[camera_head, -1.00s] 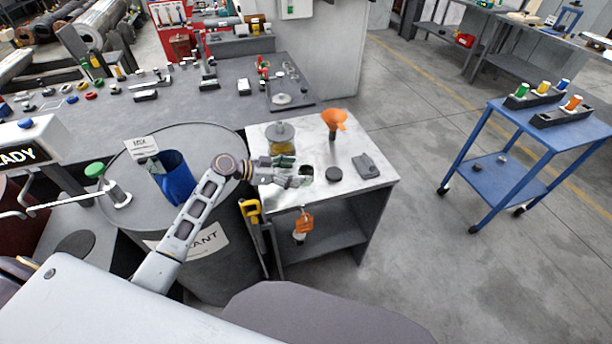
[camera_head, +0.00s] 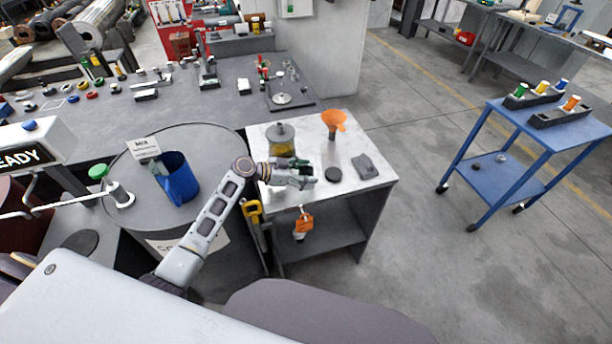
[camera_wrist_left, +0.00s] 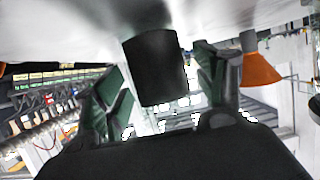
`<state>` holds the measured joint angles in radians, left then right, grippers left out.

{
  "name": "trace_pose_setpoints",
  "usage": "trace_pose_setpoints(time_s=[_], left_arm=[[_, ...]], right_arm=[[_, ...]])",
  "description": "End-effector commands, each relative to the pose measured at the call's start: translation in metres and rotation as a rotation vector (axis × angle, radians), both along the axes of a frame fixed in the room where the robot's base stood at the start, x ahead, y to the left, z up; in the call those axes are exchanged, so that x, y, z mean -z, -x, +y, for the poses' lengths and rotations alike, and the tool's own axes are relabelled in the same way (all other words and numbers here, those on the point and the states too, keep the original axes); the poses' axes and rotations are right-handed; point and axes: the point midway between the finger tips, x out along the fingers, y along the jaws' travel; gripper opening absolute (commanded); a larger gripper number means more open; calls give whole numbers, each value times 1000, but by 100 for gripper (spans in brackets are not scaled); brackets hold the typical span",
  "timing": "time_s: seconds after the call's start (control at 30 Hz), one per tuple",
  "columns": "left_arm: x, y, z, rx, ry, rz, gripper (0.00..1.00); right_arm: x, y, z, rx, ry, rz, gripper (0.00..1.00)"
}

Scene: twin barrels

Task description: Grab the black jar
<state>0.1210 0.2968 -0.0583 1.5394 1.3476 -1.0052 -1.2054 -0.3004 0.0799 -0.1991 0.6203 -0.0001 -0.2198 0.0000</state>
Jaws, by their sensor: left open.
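The black jar (camera_head: 333,174) stands as a small dark round shape on the white-topped table (camera_head: 365,200) in the head view. My left gripper (camera_head: 312,177) is just left of it, reaching in low over the tabletop and pointing at it. In the left wrist view, which is upside down, the black jar (camera_wrist_left: 155,68) is a dark cylinder between and ahead of the two spread fingers (camera_wrist_left: 165,85). The fingers are open, and a gap to the jar shows on at least one side. My right gripper is not in view.
An orange funnel (camera_head: 333,121) and a glass jar with yellow contents (camera_head: 281,140) stand behind on the same table. A dark grey block (camera_head: 365,166) lies to the right. A grey barrel (camera_head: 205,222) with a blue container (camera_head: 178,180) is at left.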

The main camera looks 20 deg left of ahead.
Motion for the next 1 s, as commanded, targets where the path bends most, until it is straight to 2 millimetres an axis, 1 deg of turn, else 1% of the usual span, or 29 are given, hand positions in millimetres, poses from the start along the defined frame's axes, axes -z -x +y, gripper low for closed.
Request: trace_pose_setpoints(time_s=[0.27, 0.3, 0.6, 0.7, 1.0], left_arm=[[0, 0, 0, 0, 0, 0, 71], [0, 0, 0, 0, 0, 0, 69], [0, 0, 0, 0, 0, 0, 31], [0, 0, 0, 0, 0, 0, 20], [-2, 0, 0, 0, -1, -1, 20]], right_arm=[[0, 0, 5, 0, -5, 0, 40], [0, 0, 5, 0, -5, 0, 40], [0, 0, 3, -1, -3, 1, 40], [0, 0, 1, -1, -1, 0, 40], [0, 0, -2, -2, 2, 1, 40]])
